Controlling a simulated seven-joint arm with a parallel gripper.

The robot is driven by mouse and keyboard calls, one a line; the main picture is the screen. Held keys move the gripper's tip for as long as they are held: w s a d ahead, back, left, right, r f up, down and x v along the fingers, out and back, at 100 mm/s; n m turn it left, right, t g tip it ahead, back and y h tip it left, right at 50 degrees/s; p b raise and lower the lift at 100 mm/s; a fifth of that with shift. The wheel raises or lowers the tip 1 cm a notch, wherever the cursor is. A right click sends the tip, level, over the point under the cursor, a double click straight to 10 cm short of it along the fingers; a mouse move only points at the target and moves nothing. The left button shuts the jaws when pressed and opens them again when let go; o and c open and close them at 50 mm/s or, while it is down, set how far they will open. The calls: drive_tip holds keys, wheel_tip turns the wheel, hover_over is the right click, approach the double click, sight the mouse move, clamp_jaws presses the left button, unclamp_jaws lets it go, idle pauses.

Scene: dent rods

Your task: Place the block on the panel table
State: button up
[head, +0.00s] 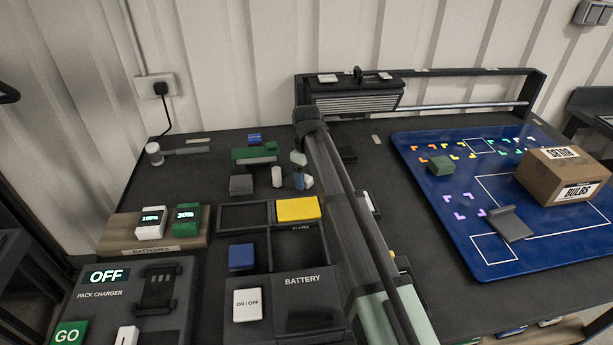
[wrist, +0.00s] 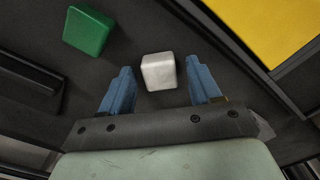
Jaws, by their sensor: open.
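A white block (head: 277,176) stands on the left part of the dark table (head: 215,160). In the wrist view the white block (wrist: 158,72) shows between the two blue fingertips of my open gripper (wrist: 160,69), with a visible gap on each side. In the head view my gripper (head: 302,180) is just right of this block. A green block (wrist: 88,30) lies left of it in the wrist view. A blue panel (head: 440,225) with coloured corner marks lies on the right; a green block (head: 440,165) is on it.
A cardboard box (head: 562,178) and a grey plate (head: 510,224) rest on the blue panel. My arm crosses the middle.

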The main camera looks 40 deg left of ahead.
sight(306, 178)
drive_tip(key=shift+r, duration=0.15)
wheel_tip(306, 178, up, 12)
idle(0.6)
